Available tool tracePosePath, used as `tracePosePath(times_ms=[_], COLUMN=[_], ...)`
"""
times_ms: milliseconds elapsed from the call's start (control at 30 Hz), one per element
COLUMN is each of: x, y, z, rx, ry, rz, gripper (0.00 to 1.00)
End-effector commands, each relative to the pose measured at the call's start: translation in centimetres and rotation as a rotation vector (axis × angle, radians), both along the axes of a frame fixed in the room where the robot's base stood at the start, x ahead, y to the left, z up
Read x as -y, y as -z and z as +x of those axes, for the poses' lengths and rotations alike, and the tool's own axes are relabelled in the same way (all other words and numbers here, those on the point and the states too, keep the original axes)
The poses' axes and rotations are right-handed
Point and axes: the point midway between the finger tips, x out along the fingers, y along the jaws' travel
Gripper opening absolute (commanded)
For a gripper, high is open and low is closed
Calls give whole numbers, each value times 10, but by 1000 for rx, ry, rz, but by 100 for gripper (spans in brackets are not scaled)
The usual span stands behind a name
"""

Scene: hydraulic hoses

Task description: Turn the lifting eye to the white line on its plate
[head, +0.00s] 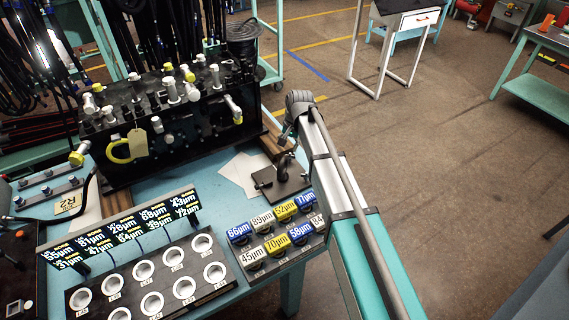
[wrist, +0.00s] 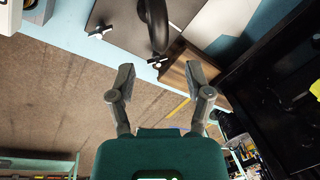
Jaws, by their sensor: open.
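The lifting eye (head: 284,166) is a dark, curved piece standing on a dark square plate (head: 296,187) near the right edge of the blue bench. In the wrist view the eye (wrist: 155,22) shows as a thick dark loop at the top, with part of the grey plate (wrist: 122,22) around it. I cannot make out the white line for certain in either view. My gripper (wrist: 161,80) is open and empty, its two fingers spread and apart from the eye. In the head view my gripper (head: 287,132) is just above and behind the eye, partly hidden by my arm.
A black manifold block (head: 165,140) with several fittings stands left of the eye. Wooden blocks (wrist: 178,72) lie near the plate. Labelled micron blocks (head: 275,232) and a rack of white-rimmed holes (head: 150,280) are in front. Small white T-shaped pieces (wrist: 98,33) sit at the plate's edge.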

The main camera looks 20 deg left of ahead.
Motion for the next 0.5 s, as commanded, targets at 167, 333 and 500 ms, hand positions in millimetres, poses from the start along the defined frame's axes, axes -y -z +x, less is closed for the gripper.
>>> tracePosePath(times_ms=[167, 333, 500], x=[-3, -6, -8], y=[18, 30, 43], z=[0, 0, 0], rx=[0, 0, 0], ry=[0, 0, 0], rz=[0, 0, 0], gripper=[65, 65, 65])
